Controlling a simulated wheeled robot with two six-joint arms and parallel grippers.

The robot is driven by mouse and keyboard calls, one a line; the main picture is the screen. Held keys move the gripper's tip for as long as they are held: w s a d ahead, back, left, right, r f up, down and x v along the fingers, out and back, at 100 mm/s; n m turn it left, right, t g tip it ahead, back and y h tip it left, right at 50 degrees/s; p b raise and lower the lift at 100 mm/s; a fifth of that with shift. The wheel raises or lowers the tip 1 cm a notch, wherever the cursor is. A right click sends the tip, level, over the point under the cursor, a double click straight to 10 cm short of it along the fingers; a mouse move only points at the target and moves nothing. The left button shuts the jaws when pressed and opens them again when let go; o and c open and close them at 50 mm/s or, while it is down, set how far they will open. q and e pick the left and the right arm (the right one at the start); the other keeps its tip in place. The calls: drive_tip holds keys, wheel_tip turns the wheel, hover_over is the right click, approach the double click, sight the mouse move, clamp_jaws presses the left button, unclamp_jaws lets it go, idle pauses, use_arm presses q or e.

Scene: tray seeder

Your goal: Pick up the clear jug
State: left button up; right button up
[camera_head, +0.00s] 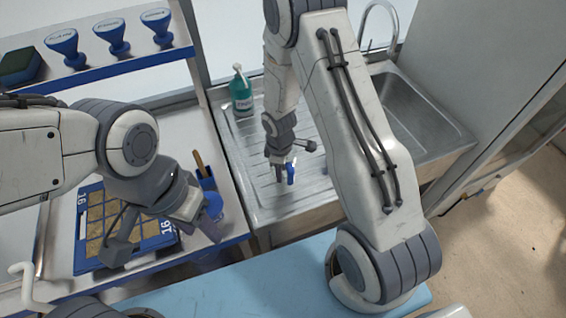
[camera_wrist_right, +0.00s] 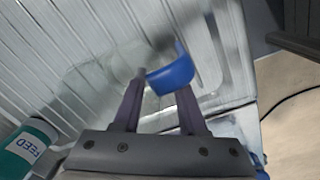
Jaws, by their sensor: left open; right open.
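The clear jug has a blue handle (camera_head: 291,172) and stands on the ribbed metal drainboard; its see-through body is hard to make out. In the right wrist view the blue handle (camera_wrist_right: 172,74) shows between the two fingertips, with the faint clear body around and to the left of it. My right gripper (camera_head: 284,173) is open, its fingers pointing down on either side of the handle. Whether they touch it, I cannot tell. My left gripper (camera_head: 210,212) is open and empty, beside the blue seed tray on the left bench.
A green feed bottle (camera_head: 241,92) stands behind the right gripper, and in the wrist view (camera_wrist_right: 28,148) at lower left. The sink basin (camera_head: 425,112) is to the right. The blue seed tray (camera_head: 148,250) lies at left. Blue stampers (camera_head: 112,38) stand on a shelf.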

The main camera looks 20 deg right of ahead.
wheel_tip(320, 180, down, 3)
drive_tip(key=shift+w+f+b, duration=0.1)
drive_tip(key=shift+w+b, duration=0.05)
drive_tip(key=shift+b, duration=0.3)
clamp_jaws()
idle(1.1)
